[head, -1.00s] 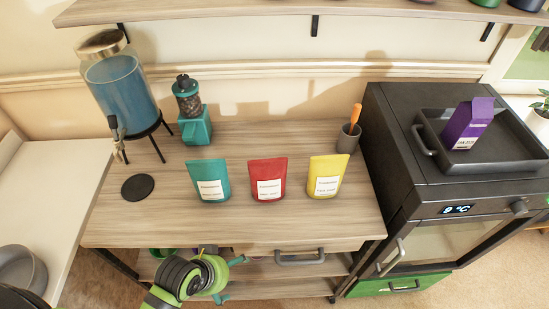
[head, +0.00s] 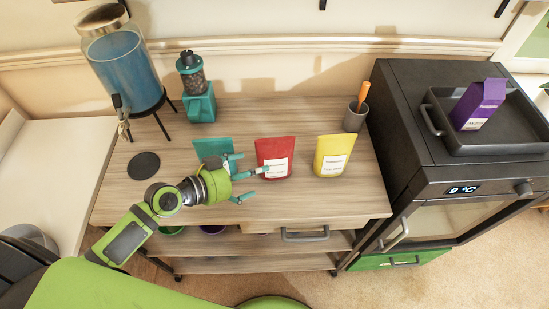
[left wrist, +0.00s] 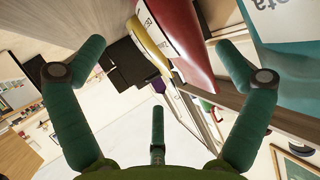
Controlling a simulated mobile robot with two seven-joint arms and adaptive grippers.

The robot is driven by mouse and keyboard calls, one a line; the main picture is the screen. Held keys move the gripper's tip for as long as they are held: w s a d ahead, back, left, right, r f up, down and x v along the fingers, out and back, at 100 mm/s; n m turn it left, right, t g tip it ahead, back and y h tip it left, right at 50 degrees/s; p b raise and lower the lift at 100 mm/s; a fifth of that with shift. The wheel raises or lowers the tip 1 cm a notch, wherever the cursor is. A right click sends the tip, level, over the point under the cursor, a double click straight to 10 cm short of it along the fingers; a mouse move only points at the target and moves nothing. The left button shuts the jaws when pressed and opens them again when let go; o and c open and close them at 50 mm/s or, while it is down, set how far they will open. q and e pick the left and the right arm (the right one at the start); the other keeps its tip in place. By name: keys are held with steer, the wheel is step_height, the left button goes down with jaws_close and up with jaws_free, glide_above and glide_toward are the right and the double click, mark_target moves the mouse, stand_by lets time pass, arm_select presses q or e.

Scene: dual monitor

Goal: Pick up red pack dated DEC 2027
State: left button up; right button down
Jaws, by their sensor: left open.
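The red pack (head: 275,152) stands upright on the wooden counter, between the teal pack (head: 210,147) and the yellow pack (head: 332,152). Each has a white label; the dates are too small to read. My left gripper (head: 250,178) is open and empty, low in front of the teal pack and hiding part of it. Its fingers point right toward the red pack, one fingertip overlapping its lower left edge; I cannot tell if they touch. In the left wrist view the red pack (left wrist: 190,38) is at the top, ahead of the open fingers. My right gripper is not in view.
A blue drink dispenser (head: 124,70), a teal grinder (head: 197,95) and a grey cup (head: 355,118) stand along the back. A black coaster (head: 144,165) lies left. A dark oven (head: 440,185) with a tray and purple carton borders the counter on the right.

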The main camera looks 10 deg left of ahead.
mark_target(270, 164)
arm_select(q)
steer(key=shift+w+r, duration=0.15)
steer(key=shift+w, duration=0.2)
steer(key=shift+w+d+p, duration=0.3)
steer(key=shift+p, duration=0.05)
steer(key=x, duration=0.1)
steer(key=p+x, duration=0.1)
steer(key=x, duration=0.3)
steer(key=shift+a+f+p, duration=0.25)
steer(key=shift+f+p, duration=0.05)
steer(key=shift+f, duration=0.15)
steer(key=shift+w+d+f, duration=0.25)
steer(key=shift+w+d, duration=0.05)
steer(key=c, duration=1.3)
steer(key=shift+s, duration=0.15)
steer(key=shift+c, duration=0.8)
